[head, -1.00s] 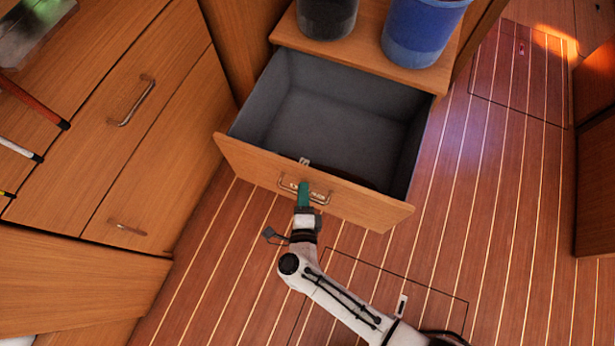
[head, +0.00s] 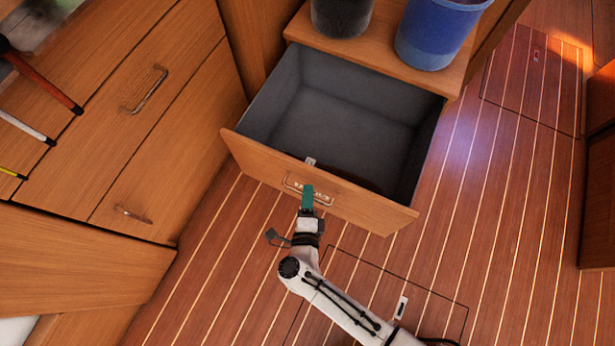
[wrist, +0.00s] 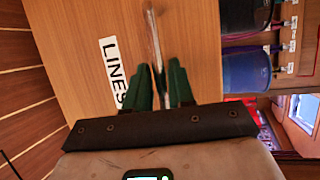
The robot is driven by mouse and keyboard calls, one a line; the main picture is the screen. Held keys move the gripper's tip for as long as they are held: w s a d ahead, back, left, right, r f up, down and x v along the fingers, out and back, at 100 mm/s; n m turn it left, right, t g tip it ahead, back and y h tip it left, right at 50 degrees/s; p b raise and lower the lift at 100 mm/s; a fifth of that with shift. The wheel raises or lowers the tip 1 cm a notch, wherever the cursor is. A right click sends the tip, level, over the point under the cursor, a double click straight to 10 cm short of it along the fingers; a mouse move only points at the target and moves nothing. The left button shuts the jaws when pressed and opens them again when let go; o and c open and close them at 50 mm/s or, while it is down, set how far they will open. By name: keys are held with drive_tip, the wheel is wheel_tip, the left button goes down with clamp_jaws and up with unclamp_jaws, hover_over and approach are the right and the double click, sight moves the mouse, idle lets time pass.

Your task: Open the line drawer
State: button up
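The line drawer (head: 370,210) is pulled well out of its cabinet; its grey interior (head: 350,125) shows, with something dark behind the front panel. Its front carries a metal bar handle (head: 287,184) and, in the wrist view, a white "LINES" label (wrist: 112,72). My gripper (head: 308,190) is at the handle, in front of the panel. In the wrist view the two green fingers (wrist: 160,75) stand on either side of the bar (wrist: 153,35), with a narrow gap around it. They look slightly open; contact with the bar is not clear.
A blue bucket (head: 432,38) and a dark bucket (head: 341,14) stand on the cabinet top (head: 385,58). Closed drawers (head: 160,145) line the left side, with coloured rods (head: 45,85) near them. The plank floor (head: 490,240) to the right of the drawer is clear.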

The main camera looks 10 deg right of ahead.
drive_tip(key=p+v, duration=0.1)
drive_tip(key=v, duration=0.9)
idle(0.3)
